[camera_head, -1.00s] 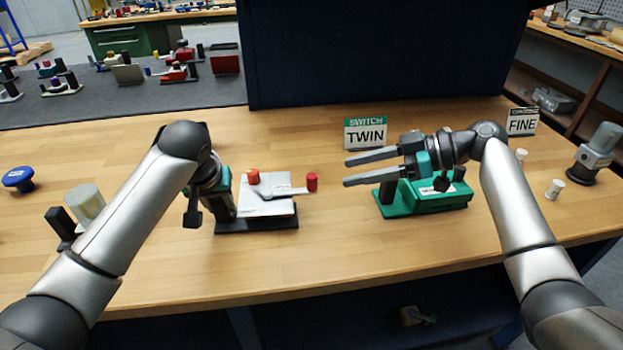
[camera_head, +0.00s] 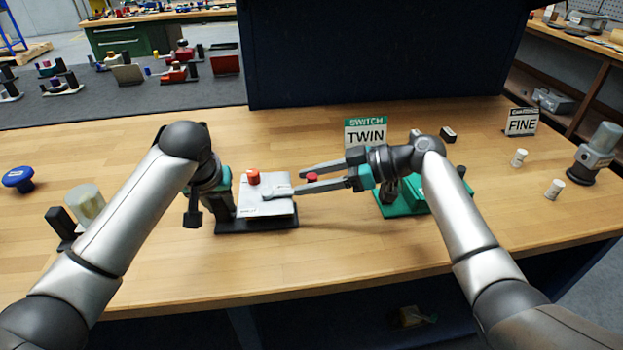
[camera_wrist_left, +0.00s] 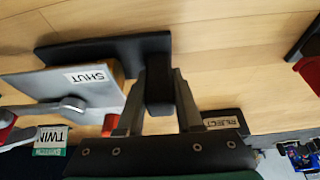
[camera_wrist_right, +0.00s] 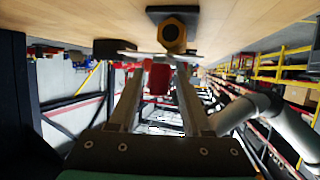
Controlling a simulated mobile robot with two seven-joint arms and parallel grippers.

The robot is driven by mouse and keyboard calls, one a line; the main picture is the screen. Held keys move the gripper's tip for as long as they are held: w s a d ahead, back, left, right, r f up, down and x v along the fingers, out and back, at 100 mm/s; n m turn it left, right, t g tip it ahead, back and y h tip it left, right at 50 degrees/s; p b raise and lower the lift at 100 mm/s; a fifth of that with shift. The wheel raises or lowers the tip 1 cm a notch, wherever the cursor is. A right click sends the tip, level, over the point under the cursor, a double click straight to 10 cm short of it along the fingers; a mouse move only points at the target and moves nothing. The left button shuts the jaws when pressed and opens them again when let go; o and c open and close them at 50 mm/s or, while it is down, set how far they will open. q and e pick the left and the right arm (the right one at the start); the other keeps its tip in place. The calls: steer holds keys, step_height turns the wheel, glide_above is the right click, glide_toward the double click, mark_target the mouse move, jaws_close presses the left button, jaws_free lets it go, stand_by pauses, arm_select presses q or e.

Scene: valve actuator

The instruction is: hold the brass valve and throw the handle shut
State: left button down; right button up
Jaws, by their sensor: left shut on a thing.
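The valve unit (camera_head: 265,193) has a pale top plate, a red knob (camera_head: 254,176) and a silver handle (camera_head: 285,192), on a black base (camera_head: 257,224). The plate reads "SHUT" in the left wrist view (camera_wrist_left: 87,78). The brass body (camera_wrist_right: 172,33) shows in the right wrist view. My left gripper (camera_wrist_left: 160,84) is shut on a black upright post (camera_wrist_left: 160,98) at the base's left end; its fingers are mostly hidden in the head view. My right gripper (camera_head: 302,178) is open, its fingers either side of the handle's red end grip (camera_head: 312,177); contact is unclear.
A green-based unit (camera_head: 398,207) stands behind my right forearm, near a "TWIN" sign (camera_head: 366,132). A blue knob (camera_head: 18,178) lies far left. The front middle is clear.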

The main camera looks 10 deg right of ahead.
jaws_close()
stand_by(1.2)
